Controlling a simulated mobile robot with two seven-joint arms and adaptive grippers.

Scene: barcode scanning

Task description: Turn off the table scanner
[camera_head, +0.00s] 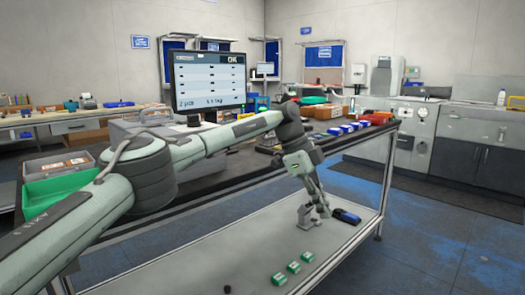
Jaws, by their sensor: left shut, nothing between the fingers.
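My left gripper (322,210) is shut and empty. It points down over the pale lower front surface, close beside a small grey upright device (307,219). That device may be the table scanner, and I cannot tell whether the fingertips touch it. A dark blue-black object (346,216) lies just right of the gripper. No switch or power light is clear at this size. My right gripper is not in view.
Several green blocks (293,266) lie on the pale surface (215,260) nearer me. A monitor (209,82) reading OK stands on the dark table behind. A green bin (62,186) is at left, blue boxes (340,130) at right. The pale surface's middle is mostly bare.

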